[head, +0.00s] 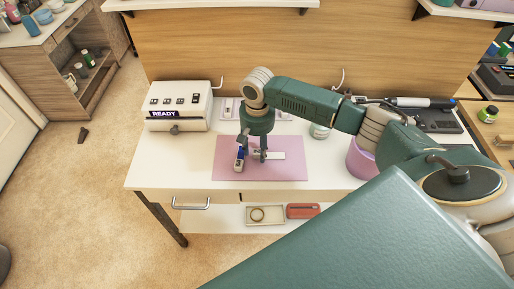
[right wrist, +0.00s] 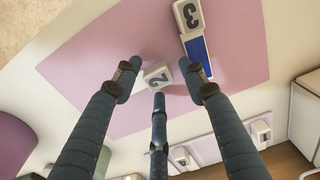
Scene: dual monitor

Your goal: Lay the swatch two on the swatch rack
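Swatch two, a pale piece marked "2" (right wrist: 157,77), lies on the pink mat (right wrist: 85,60). In the head view its white end (head: 276,155) shows right of my right gripper (head: 254,158). In the right wrist view that gripper (right wrist: 159,80) has its fingers spread around the "2" end, with gaps between; it is open and holds nothing visible. The rest of swatch two is hidden or hard to make out. The swatch rack (head: 229,106), pale with slots, stands behind the mat, partly hidden by my arm. My left gripper is out of view.
Swatch three, with a white "3" end (right wrist: 188,15) and blue body (right wrist: 198,52), lies close beside the gripper. A white device reading "READY" (head: 178,105) stands at left. A jar (head: 319,131) and purple bin (head: 361,158) stand at right.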

